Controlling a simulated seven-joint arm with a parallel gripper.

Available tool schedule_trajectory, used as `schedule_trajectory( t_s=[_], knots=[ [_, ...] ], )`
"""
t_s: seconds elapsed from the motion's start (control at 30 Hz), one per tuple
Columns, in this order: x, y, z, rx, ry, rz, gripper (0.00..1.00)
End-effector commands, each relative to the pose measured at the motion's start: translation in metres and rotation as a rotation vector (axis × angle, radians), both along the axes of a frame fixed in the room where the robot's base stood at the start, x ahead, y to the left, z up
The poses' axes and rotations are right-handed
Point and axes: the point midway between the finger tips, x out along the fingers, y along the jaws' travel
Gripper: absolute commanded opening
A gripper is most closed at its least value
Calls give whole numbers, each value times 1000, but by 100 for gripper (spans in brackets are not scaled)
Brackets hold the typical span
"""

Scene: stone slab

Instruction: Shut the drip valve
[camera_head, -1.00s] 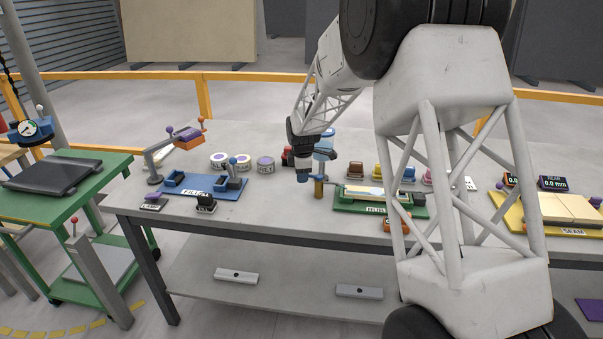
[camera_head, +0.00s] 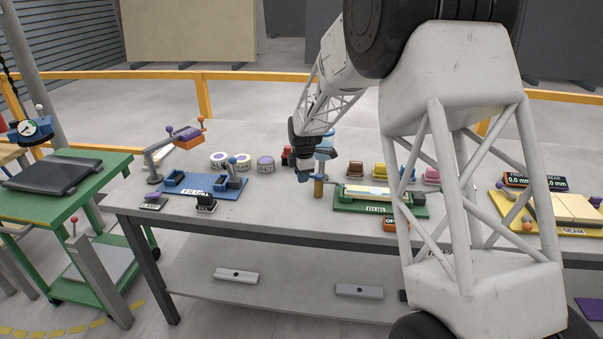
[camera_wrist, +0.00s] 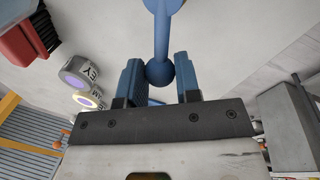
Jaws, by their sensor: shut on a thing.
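The blue valve handle, a rod with a ball knob (camera_wrist: 160,72), shows in the wrist view. My gripper (camera_wrist: 160,80) has its two blue fingers on either side of the ball and is shut on it. In the head view my gripper (camera_head: 303,177) is low over the bench, just left of the blue-topped dispenser (camera_head: 324,150) and the ochre post (camera_head: 319,188). The contact itself is too small to see there. The valve's body is partly hidden behind my gripper.
Left on the bench is a blue fillet board (camera_head: 215,187); several tape rolls (camera_head: 242,161) stand behind it. A green tray (camera_head: 350,205) lies close right of the post, a yellow seam board (camera_head: 512,212) farther right. A red brush (camera_wrist: 25,38) shows in the wrist view.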

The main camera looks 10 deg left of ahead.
Motion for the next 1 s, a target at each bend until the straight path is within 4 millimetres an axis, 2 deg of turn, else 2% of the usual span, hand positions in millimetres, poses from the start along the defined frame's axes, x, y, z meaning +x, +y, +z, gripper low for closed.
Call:
schedule_trajectory(
  t_s=[0.47,1.0],
  knots=[
    [-22,-11,0,1,0,382,0],
    [-39,-33,1,1,-1,843,0]
  ],
)
